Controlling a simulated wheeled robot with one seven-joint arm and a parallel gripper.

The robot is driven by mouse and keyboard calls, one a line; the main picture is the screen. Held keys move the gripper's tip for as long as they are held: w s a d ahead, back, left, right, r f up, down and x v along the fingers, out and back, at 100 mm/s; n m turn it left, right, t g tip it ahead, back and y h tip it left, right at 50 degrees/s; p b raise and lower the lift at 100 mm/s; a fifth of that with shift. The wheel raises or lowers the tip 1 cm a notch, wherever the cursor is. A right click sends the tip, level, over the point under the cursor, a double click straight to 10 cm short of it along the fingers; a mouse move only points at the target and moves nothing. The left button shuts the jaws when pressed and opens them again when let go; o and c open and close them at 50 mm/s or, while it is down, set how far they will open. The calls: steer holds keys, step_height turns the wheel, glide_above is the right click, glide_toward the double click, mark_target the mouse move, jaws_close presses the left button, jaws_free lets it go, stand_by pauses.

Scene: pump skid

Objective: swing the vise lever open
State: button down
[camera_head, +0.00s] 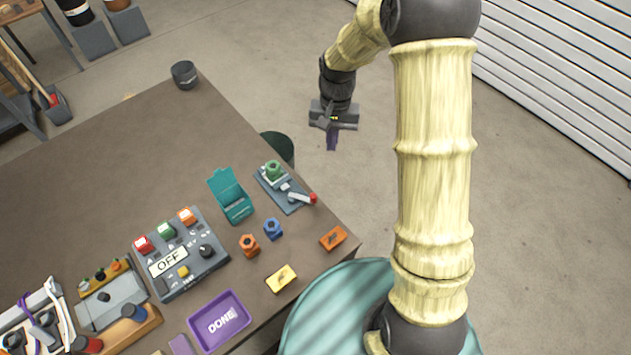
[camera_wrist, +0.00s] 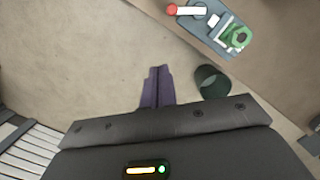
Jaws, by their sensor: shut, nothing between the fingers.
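The vise (camera_head: 283,187) sits near the right edge of the brown table, a grey base plate with a green round part (camera_head: 273,170) at its far end. Its lever (camera_head: 302,197) is light grey with a red tip and points right, toward the table edge. In the wrist view the vise (camera_wrist: 229,38) is at the top right, with its red-tipped lever (camera_wrist: 188,10) pointing left. My gripper (camera_head: 332,142) hangs over the floor beyond the table's right edge, apart from the vise. Its purple fingers (camera_wrist: 156,88) are shut and empty.
A dark green bin (camera_head: 279,148) stands on the floor by the table edge, near the vise. A teal open box (camera_head: 231,196), blue (camera_head: 273,229) and orange (camera_head: 249,245) nut-like pieces and a control panel (camera_head: 182,256) lie left of the vise.

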steer(key=shift+m+g, duration=0.3)
steer(key=shift+g, duration=0.3)
steer(key=w+a+f, duration=0.2)
steer(key=a+f, duration=0.1)
steer(key=shift+w+f, duration=0.25)
steer(key=shift+w, duration=0.05)
steer(key=shift+f, duration=0.1)
steer(key=p, duration=0.4)
glide_toward(302, 196)
steer(key=d+f, duration=0.2)
steer(key=f, duration=0.1)
steer(key=d+f, duration=0.1)
steer(key=f, duration=0.1)
steer(key=shift+s+d, duration=0.3)
steer(key=shift+s+f, duration=0.2)
steer(key=shift+a, duration=0.1)
steer(key=shift+m, duration=0.3)
steer(key=shift+s, duration=0.15)
